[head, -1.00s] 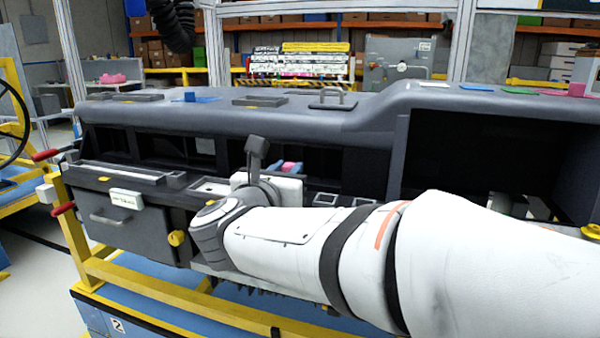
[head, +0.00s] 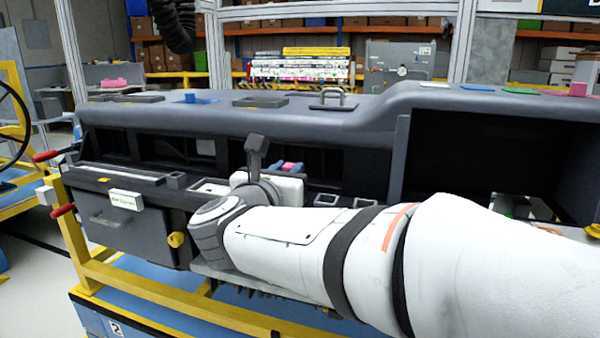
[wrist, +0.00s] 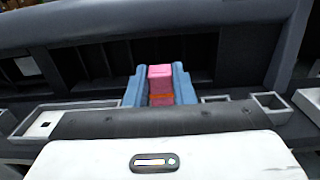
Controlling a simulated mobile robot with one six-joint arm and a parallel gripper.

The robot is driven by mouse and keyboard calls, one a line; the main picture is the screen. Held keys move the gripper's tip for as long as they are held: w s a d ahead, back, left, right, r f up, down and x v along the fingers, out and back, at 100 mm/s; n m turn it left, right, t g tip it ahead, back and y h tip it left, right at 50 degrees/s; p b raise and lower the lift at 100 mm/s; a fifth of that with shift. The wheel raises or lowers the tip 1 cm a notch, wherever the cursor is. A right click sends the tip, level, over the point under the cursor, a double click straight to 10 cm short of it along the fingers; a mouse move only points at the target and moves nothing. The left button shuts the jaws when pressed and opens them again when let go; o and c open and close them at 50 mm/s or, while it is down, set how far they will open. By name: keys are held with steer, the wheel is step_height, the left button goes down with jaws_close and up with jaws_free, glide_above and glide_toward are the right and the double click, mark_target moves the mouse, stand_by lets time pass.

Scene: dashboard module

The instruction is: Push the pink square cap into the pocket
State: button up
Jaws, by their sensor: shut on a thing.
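My gripper (wrist: 160,88) is shut on the pink square cap (wrist: 160,73), with one blue finger on each side of it. An orange strip shows between the fingers just below the cap. In the head view only a small part of the cap (head: 290,166) shows behind my wrist. The fingers reach over the shelf of the dashboard module, towards its dark back wall. A small square pocket (wrist: 272,103) with a raised grey rim is to the right of the gripper, and another, partly hidden pocket is nearer the fingers. I cannot tell which pocket is meant, and anything under the fingers is hidden.
A longer shallow tray (wrist: 62,108) lies left of the gripper on the shelf. The dashboard's top (head: 330,112) overhangs the shelf. A grey drawer (head: 125,230) is at the lower left.

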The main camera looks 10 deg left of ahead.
steer(key=shift+f+b, duration=1.55)
steer(key=shift+b, duration=0.6)
steer(key=o, duration=1)
steer(key=shift+o, duration=0.2)
steer(key=shift+s, duration=0.1)
steer(key=s, duration=0.7)
steer(key=shift+s+a+p, duration=0.3)
steer(key=shift+a+p, duration=0.05)
steer(key=shift+p, duration=0.05)
